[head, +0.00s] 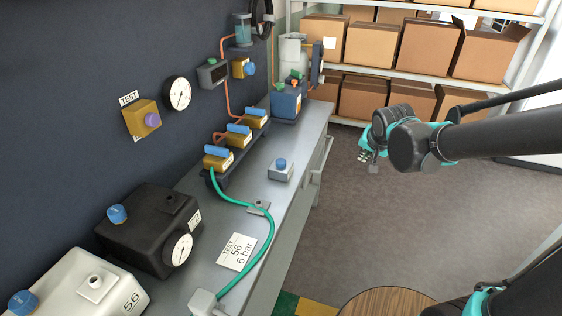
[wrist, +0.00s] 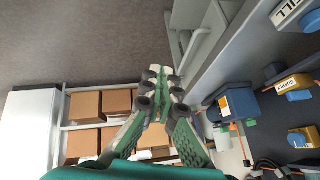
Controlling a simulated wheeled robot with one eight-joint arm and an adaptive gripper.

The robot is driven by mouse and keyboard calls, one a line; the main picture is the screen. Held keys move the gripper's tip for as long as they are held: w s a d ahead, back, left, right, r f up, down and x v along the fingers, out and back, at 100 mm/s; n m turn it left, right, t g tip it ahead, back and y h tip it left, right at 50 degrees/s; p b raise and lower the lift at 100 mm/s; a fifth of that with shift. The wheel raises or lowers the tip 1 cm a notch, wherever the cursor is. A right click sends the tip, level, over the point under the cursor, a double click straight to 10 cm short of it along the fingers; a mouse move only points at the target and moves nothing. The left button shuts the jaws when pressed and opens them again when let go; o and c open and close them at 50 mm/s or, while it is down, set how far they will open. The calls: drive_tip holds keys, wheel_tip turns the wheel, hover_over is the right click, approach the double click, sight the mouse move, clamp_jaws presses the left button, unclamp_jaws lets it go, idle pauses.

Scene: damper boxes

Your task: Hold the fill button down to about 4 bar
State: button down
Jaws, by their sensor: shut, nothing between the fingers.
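The fill button is a blue cap (head: 281,162) on a small pale box (head: 280,174) on the grey bench top. The wrist view shows its box with a FILL label (wrist: 288,11) at the upper right corner. My gripper (head: 371,167) is off the bench's right side, above the floor, well apart from the button. In the wrist view my gripper (wrist: 161,75) is shut and empty. A round white gauge (head: 178,93) is on the dark wall, and another gauge (head: 179,250) is on the black box (head: 150,232). Their needle readings are too small to tell.
A green hose (head: 271,225) curves along the bench past a "TEST 56 6 bar" card (head: 237,252). Yellow valves with blue handles (head: 238,130) line the wall side. A pale box (head: 85,285) stands at the front left. Shelves with cartons (head: 372,44) stand behind; the floor between is clear.

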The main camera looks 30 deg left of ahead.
drive_tip(key=a+r+y, duration=0.2)
drive_tip(key=a+r, duration=0.1)
drive_tip(key=a, duration=0.9)
wheel_tip(320, 180, up, 2)
drive_tip(key=y, duration=0.2)
hover_over(282, 162)
drive_tip(key=shift+r, duration=0.15)
drive_tip(key=shift+f, duration=4.4)
drive_tip(key=shift+f, duration=0.1)
drive_tip(key=shift+f, duration=0.3)
drive_tip(key=shift+f, duration=0.55)
idle(0.3)
